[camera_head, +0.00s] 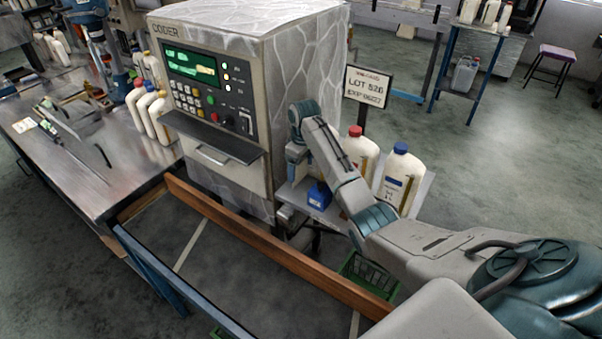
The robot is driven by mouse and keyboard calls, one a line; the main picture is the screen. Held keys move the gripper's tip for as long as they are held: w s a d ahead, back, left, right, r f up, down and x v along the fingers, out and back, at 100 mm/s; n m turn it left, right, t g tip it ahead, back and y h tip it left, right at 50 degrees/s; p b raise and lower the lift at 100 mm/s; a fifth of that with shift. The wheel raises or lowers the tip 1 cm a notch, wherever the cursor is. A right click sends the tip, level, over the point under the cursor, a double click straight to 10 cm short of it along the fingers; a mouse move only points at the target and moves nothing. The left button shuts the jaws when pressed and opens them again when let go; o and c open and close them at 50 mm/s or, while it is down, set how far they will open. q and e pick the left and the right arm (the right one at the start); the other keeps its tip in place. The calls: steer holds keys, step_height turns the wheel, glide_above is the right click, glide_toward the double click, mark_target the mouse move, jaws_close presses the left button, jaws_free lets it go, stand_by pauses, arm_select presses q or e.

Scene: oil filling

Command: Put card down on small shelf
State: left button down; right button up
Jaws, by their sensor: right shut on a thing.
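My right arm reaches in from the lower right and bends down in front of the coder machine's right side. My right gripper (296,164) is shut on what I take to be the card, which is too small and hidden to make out. A dark narrow shelf (212,138) juts from the coder's front, left of the gripper. A pale shelf (322,212) at the coder's right side is partly behind my arm. I cannot tell which is the small shelf. My left gripper is not in view.
The coder (235,95) has a lit green display. White bottles with a red cap (356,150) and a blue cap (398,175) stand right of my wrist. A blue box (319,195) is near them. A lot sign (367,87) stands behind. A wooden rail (270,245) crosses in front.

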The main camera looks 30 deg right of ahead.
mark_target(301, 178)
steer(key=shift+f, duration=0.25)
step_height(301, 178, down, 3)
steer(key=shift+f+p, duration=0.2)
steer(key=shift+p, duration=0.5)
steer(key=shift+f, duration=0.45)
steer(key=o, duration=0.9)
steer(key=shift+r+b, duration=0.3)
steer(key=shift+r, duration=0.15)
arm_select(q)
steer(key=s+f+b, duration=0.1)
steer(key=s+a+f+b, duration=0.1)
steer(key=b, duration=0.1)
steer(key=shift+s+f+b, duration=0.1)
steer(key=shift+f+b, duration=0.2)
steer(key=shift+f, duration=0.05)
arm_select(e)
step_height(301, 178, up, 11)
steer(key=shift+s+d+r, duration=0.15)
steer(key=shift+s+r, duration=0.05)
steer(key=shift+s, duration=0.1)
steer(key=shift+f, duration=0.1)
